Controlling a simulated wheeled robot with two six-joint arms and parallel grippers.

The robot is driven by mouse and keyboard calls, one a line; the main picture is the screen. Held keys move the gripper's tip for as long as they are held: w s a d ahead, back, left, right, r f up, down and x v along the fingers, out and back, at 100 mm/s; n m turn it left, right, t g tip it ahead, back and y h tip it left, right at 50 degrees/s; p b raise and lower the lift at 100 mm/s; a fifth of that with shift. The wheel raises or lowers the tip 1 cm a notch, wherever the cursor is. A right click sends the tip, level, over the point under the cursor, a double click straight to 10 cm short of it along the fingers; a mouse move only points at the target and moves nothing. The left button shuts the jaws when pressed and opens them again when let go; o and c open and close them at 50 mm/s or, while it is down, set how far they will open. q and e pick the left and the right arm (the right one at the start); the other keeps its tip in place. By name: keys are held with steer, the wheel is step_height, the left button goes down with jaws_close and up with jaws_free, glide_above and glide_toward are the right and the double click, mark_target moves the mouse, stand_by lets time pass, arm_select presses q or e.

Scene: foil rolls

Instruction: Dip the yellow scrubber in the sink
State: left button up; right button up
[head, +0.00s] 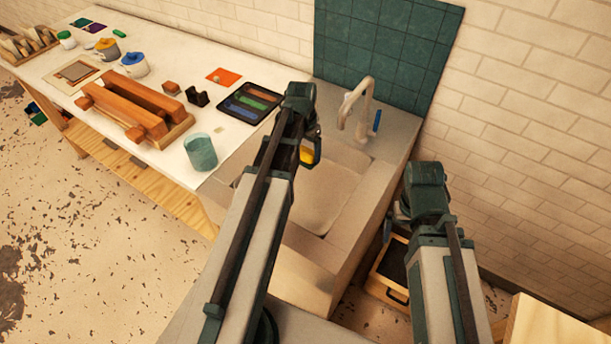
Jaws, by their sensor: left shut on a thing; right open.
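The sink (323,200) is a pale basin in the counter at the right end of the table. My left arm reaches across it, and its gripper (309,150) is shut on the yellow scrubber (307,155). Only a small yellow part of the scrubber shows beside the gripper; my arm hides the rest. It appears over the left part of the basin; I cannot tell whether it touches the sink. My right gripper (396,215) is open and empty, right of the sink, mostly hidden behind its wrist.
A beige tap (355,105) with a blue handle stands behind the basin, before green wall tiles (385,50). A teal cup (200,152), a black tray (250,103) and a wooden press (135,108) stand on the white table. A wooden box (386,278) sits below, right of the sink.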

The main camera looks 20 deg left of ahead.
arm_select(q)
steer(key=shift+r, duration=0.1)
stand_by(0.4)
step_height(320, 180, up, 4)
steer(key=p, duration=0.4)
stand_by(0.4)
step_height(320, 180, down, 3)
steer(key=b, duration=0.3)
